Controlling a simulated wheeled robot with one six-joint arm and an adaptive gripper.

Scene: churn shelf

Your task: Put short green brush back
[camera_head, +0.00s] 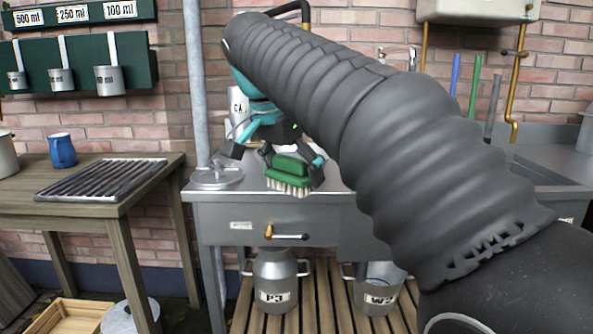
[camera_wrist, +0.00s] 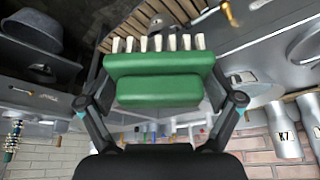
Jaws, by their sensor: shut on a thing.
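The short green brush (camera_head: 290,168) has a green block and pale bristles. My gripper (camera_head: 284,162) is shut on it and holds it above the grey metal counter, bristles pointing down. In the wrist view the brush (camera_wrist: 158,80) fills the middle between the two fingers of my gripper (camera_wrist: 160,98), with its bristle tufts at the top of the picture. My own arm hides much of the counter behind and to the right of the brush.
Blue (camera_head: 455,75), green (camera_head: 474,86) and grey (camera_head: 491,105) handles stand upright at right. A wooden table (camera_head: 110,205) with a blue mug (camera_head: 62,150) is at left. Churn P3 (camera_head: 275,275) stands below.

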